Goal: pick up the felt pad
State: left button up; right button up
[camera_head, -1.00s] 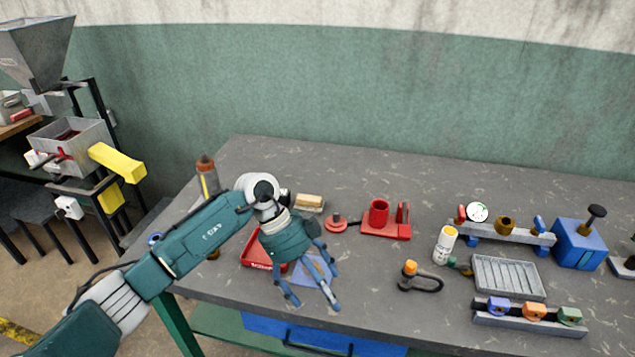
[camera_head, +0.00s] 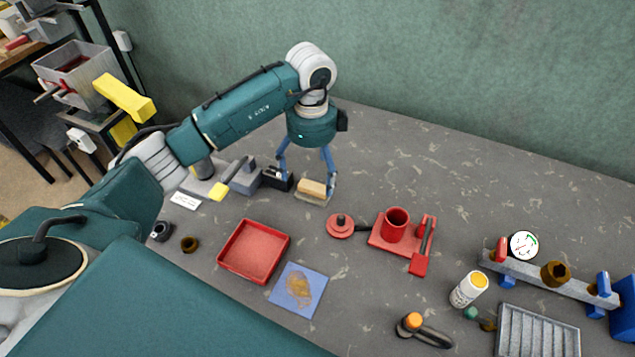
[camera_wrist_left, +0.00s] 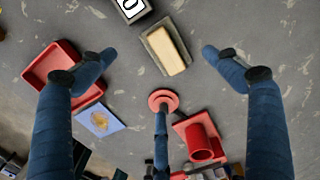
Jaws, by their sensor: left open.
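A tan block-shaped pad on a grey base, which I take as the felt pad (camera_head: 312,187), lies on the table's far part, below my left gripper. My left gripper (camera_head: 306,180) is open and empty, pointing down, its fingers around the pad's place in the head view. The left wrist view shows the pad (camera_wrist_left: 167,50) between the two side fingers of the left gripper (camera_wrist_left: 158,62), beyond the middle finger, apart from them. How high the fingertips are above it is hard to tell. My right gripper is not in view.
A small black device (camera_head: 277,179) stands close left of the pad. A red disc with a knob (camera_head: 341,226) and a red holder with a cup (camera_head: 395,226) are to the right. A red tray (camera_head: 254,251) and a stained blue square (camera_head: 298,290) lie nearer. Table behind the pad is clear.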

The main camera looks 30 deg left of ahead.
aim_at(311, 189)
pick_arm(q)
jog(key=shift+s+f, duration=0.15)
jog(key=shift+f, duration=0.9)
jog(key=f+p, duration=0.2)
jog(key=f, duration=0.3)
jog(key=shift+w+a+p, duration=0.25)
jog(key=shift+w+p, duration=0.05)
jog(key=shift+p, duration=0.1)
jog(key=shift+f, duration=0.45)
jog(key=c, duration=1.2)
jog(key=shift+c, duration=0.5)
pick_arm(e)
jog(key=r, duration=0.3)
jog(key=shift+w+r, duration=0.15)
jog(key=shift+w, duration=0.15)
